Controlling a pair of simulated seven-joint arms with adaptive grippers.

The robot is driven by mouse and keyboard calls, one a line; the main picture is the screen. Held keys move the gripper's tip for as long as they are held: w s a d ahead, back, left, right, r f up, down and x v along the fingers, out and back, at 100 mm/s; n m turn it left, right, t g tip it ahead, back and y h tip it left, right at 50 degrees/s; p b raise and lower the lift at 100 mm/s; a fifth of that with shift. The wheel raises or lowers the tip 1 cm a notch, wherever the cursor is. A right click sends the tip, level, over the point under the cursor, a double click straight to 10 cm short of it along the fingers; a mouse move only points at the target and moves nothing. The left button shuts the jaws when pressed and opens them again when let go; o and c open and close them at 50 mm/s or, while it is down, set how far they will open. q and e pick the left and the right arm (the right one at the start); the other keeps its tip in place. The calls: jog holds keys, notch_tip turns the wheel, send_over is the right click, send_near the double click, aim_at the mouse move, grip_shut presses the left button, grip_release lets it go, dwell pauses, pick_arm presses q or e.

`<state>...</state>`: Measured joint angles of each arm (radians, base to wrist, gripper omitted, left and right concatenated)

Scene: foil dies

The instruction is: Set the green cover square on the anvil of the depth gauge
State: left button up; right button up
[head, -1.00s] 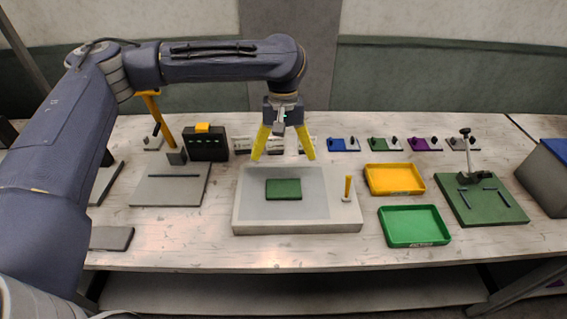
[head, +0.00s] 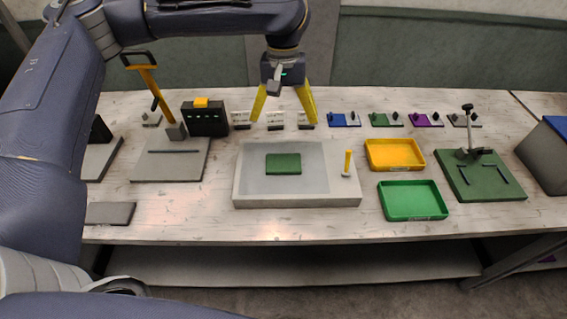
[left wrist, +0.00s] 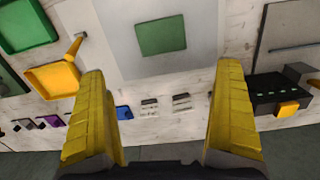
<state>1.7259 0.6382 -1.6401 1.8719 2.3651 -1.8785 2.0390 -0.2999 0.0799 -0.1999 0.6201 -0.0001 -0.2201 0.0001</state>
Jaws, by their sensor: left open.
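A flat dark green rectangular block (head: 283,164), which looks like the green cover, lies on the grey inset of a pale raised plate (head: 240,197). It also shows in the left wrist view (left wrist: 161,34). My left gripper (head: 283,122) is open and empty, fingers pointing down, behind the block in the head view. In the left wrist view the block lies beyond the gap between the yellow fingers (left wrist: 160,72). A green base (head: 482,183) with an upright post and dark corner strips stands at the right; it may be the depth gauge. My right gripper is not in view.
A yellow tray (head: 395,155) and a green tray (head: 412,201) lie right of the pale plate. A yellow peg (head: 348,162) stands on the plate's right side. A black box (head: 206,121) and several small coloured plates line the back. Bare bench shows in front.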

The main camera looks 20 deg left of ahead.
pick_arm(q)
jog(key=m, duration=3.5)
send_over(284, 169)
jog(key=shift+t, duration=0.4)
jog(key=f, duration=0.8)
jog(key=shift+s+a+f, duration=0.15)
jog(key=shift+s+f, duration=0.1)
jog(key=shift+s, duration=0.05)
jog(key=shift+w+f, duration=0.2)
jog(key=shift+f, duration=3.15)
